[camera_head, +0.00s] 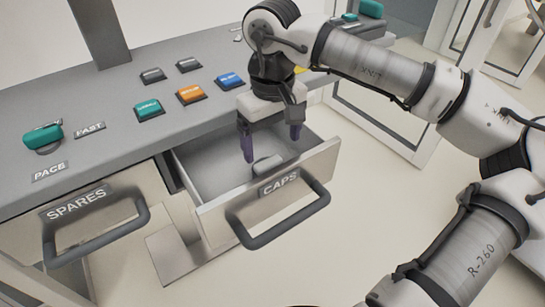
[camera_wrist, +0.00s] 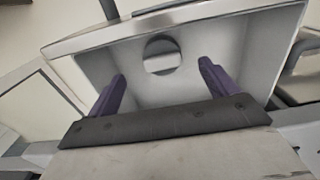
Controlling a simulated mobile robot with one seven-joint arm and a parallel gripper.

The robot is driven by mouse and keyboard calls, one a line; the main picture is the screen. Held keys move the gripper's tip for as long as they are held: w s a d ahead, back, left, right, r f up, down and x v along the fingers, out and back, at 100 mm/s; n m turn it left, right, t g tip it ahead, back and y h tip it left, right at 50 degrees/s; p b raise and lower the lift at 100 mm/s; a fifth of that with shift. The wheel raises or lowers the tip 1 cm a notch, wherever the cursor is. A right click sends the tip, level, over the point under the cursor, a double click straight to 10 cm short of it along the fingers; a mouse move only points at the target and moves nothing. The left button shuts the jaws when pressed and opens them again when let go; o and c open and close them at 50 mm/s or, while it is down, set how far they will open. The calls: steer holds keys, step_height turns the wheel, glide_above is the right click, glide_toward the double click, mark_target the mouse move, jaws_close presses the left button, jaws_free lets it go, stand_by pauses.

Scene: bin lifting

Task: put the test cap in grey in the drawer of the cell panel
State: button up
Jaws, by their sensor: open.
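The grey test cap (camera_head: 267,164) lies on the floor of the open drawer labelled CAPS (camera_head: 325,158), close to its front panel. In the wrist view the cap (camera_wrist: 162,56) shows as a round grey piece with a raised bar, inside the pale drawer (camera_wrist: 250,50). My gripper (camera_head: 271,146) is over the drawer, pointing down, with its two purple fingers spread. In the wrist view the fingers of my gripper (camera_wrist: 161,80) stand either side of the cap's line, apart from it. Nothing is between them.
A closed drawer labelled SPARES (camera_head: 95,220) is to the left. The grey panel top (camera_head: 110,100) carries a green knob (camera_head: 43,136), green, orange and blue buttons, and small grey labels. Open floor lies in front of the CAPS handle (camera_head: 285,220).

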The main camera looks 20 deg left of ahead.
steer(key=shift+r, duration=2.25)
